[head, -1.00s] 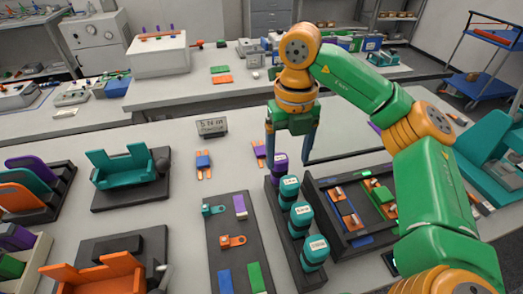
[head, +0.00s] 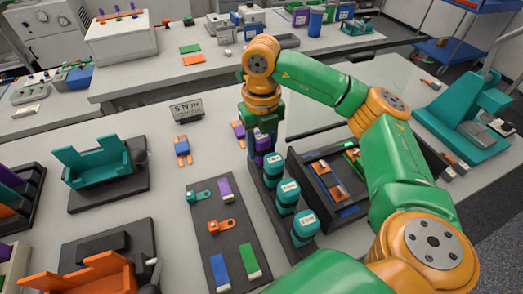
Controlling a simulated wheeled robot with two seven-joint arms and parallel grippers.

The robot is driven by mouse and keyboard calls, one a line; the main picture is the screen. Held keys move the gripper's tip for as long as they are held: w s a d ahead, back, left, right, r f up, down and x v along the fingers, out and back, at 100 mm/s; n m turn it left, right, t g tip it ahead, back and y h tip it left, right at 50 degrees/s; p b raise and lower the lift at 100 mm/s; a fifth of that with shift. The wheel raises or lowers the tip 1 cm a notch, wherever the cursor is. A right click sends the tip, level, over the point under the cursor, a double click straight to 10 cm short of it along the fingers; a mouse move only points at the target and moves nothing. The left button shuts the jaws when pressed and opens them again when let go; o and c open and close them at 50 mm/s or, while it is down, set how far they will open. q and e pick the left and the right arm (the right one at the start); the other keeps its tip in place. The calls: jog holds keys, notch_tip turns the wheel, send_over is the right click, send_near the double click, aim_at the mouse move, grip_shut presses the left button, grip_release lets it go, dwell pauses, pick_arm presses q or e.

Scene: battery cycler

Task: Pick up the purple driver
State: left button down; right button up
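The purple driver (head: 263,146) stands upright at the far end of a dark rack (head: 268,206), behind several teal drivers with white labels, the nearest to it being a teal driver (head: 275,166). My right gripper (head: 263,143) points down over the purple driver, with its fingers on either side of the driver's upper part. The fingers and the gripper body hide part of the driver. I cannot tell whether the fingers press on it. My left gripper is not in view.
A dark tray (head: 299,165) with orange and green parts stands right of the rack. A dark board (head: 205,215) with colored pieces lies to its left. Teal (head: 95,165) and orange (head: 98,272) fixtures are farther left.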

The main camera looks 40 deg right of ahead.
grip_shut()
